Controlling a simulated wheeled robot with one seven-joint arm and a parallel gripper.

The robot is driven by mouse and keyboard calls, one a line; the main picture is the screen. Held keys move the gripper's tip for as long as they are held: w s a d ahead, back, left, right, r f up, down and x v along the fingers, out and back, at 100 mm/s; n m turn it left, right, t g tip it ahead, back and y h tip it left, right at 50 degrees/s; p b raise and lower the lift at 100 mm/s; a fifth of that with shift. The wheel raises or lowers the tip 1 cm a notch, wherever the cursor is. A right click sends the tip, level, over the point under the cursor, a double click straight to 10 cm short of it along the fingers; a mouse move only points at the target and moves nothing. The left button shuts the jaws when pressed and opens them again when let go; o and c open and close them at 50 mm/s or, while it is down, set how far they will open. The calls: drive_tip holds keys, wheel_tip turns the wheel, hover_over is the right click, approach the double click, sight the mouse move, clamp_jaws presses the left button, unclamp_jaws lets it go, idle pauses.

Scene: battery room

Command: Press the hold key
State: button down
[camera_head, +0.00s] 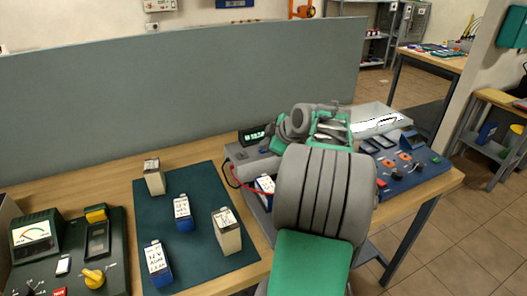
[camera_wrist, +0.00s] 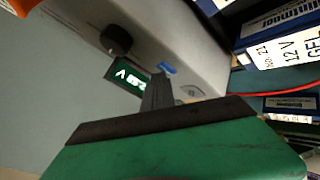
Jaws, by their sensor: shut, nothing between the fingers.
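A grey bench meter (camera_head: 240,156) with a lit green display (camera_head: 252,135) stands at the back of the bench. In the wrist view its grey case (camera_wrist: 180,30) carries a black knob (camera_wrist: 117,40), a small blue key (camera_wrist: 167,68) and a pale round marking (camera_wrist: 190,92). I cannot read which key is the hold key. My gripper (camera_wrist: 158,80) is shut and empty, its fingertips close to the blue key and in front of part of the display (camera_wrist: 128,76). I cannot tell whether they touch the case. In the head view my arm hides the fingertips.
A labelled battery (camera_head: 265,187) with a red lead (camera_head: 243,186) sits beside the meter. Several batteries stand on a dark green mat (camera_head: 205,270). A blue panel with knobs (camera_head: 415,172) is at the right, and a grey partition (camera_head: 180,85) rises behind the bench.

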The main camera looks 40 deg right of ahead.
drive_tip(key=shift+r, duration=0.1)
drive_tip(key=shift+r+p, duration=0.3)
drive_tip(key=shift+r, duration=0.35)
drive_tip(key=shift+r, duration=0.1)
drive_tip(key=shift+r+p, duration=1.5)
drive_tip(key=shift+r, duration=0.95)
